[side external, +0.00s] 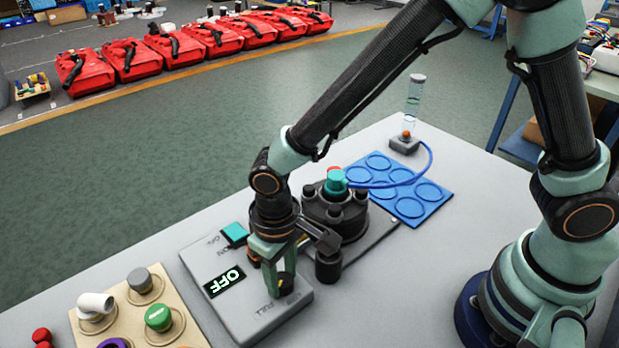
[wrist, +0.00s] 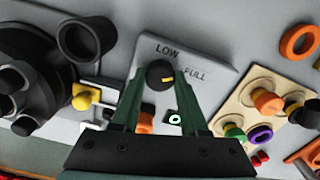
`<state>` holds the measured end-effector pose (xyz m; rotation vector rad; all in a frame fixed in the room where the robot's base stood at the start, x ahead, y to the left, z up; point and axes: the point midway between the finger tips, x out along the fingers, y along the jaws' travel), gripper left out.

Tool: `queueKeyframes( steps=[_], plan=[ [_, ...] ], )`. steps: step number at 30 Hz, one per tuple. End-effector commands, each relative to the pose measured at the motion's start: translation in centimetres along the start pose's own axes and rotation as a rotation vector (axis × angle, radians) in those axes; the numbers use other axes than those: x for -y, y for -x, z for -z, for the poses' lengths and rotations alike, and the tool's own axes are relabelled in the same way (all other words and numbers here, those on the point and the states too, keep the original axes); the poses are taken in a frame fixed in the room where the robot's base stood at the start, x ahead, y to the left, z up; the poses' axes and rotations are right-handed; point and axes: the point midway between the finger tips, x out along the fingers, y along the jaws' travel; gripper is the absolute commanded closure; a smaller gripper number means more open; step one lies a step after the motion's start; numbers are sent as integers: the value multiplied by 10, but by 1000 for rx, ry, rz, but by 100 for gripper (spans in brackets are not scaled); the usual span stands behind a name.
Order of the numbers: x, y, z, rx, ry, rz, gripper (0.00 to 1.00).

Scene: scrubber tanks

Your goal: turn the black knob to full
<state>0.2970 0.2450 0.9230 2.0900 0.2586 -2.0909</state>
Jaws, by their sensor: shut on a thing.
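The black knob (wrist: 157,73) has a yellow mark and sits on a grey control box (wrist: 190,95). In the wrist view the mark is on the knob's right side, a little below its middle. "LOW" is printed above the knob and "FULL" to its right. My gripper (side external: 279,288) points down at the box with its fingers on both sides of the knob, shut on it. In the side view the fingers hide most of the knob. A dark display (side external: 225,282) on the box reads "OFF", and a teal switch (side external: 235,233) sits at the box's far end.
A dark round device with posts (side external: 338,213) stands close beside my gripper. A beige board (side external: 140,308) with coloured knobs lies to the left. A blue mat (side external: 412,209) and a clear tube (side external: 415,95) are farther back.

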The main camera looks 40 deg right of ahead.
Motion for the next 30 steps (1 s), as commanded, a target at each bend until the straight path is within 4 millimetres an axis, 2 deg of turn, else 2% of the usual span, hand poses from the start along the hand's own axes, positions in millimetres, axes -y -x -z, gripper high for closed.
queueKeyframes(
  steps=[1,3,12,16,20,30],
  plan=[
    [0,1,0,0,-2,0,49],
    [0,1,0,0,-2,0,26],
    [0,1,0,0,0,0,26],
    [0,8,1,-2,0,1,26],
    [0,27,1,-6,0,3,26],
    [0,95,1,-6,0,3,26]
  ],
)
